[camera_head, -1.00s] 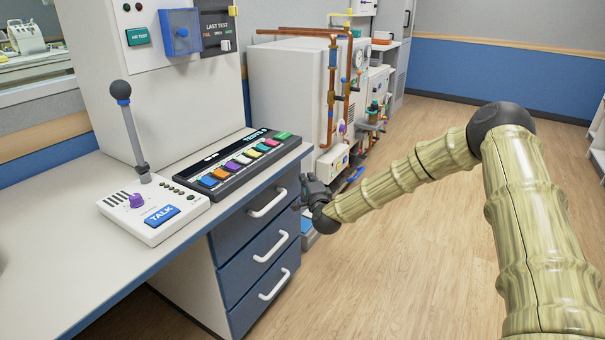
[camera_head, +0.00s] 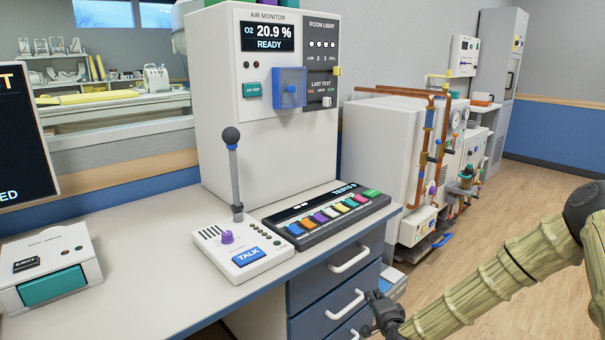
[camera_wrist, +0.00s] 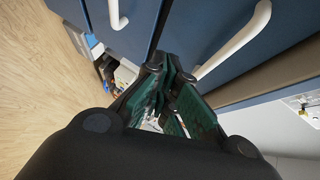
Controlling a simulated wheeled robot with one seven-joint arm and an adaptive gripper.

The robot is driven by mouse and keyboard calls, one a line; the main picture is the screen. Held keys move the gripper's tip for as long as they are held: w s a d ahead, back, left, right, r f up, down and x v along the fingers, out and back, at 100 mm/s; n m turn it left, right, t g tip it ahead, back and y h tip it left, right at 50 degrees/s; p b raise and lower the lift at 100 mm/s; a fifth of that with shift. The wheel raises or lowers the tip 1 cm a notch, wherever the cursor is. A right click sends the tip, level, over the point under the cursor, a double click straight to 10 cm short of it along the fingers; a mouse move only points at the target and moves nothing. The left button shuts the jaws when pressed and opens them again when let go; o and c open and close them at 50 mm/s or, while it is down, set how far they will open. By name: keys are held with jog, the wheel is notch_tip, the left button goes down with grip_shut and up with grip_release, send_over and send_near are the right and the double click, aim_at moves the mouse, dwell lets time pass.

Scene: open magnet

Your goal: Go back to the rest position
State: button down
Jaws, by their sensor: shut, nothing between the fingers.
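My gripper (camera_head: 378,318) is low at the right in the head view, beside the blue drawer front (camera_head: 325,312) under the desk. In the wrist view my gripper (camera_wrist: 170,82) shows its green-lined fingers closed together with nothing between them. A white drawer handle (camera_wrist: 238,42) lies close to the fingers in that view; I cannot tell whether they touch it. My arm, with pale bamboo-like links, reaches in from the right edge of the head view.
Piped equipment (camera_head: 400,150) stands behind. Wooden floor (camera_head: 535,180) is open at right.

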jog(key=s+a+f+n+g+y, duration=0.1)
jog(key=s+a+f+n+g, duration=0.35)
jog(key=s+f, duration=0.6)
jog(key=s+f+n+g, duration=0.3)
jog(key=s+f, duration=0.1)
jog(key=s, duration=0.7)
jog(key=s+d+f+n+g, duration=0.15)
jog(key=s+f, duration=0.25)
jog(key=s, duration=0.7)
jog(key=s+a+f+n+g, duration=0.1)
jog(key=s+f+n+g, duration=0.25)
jog(key=s, duration=0.75)
jog(key=s+d+r+n+g+h+p, duration=0.15)
jog(key=s+d, duration=0.25)
jog(key=s, duration=0.5)
notch_tip(320, 180, up, 19)
jog(key=p, duration=1.9)
jog(key=shift+w+a+g, duration=0.15)
jog(key=shift+a+g, duration=0.1)
jog(key=shift+g, duration=0.15)
jog(key=shift+f+h, duration=0.1)
jog(key=shift+h, duration=0.15)
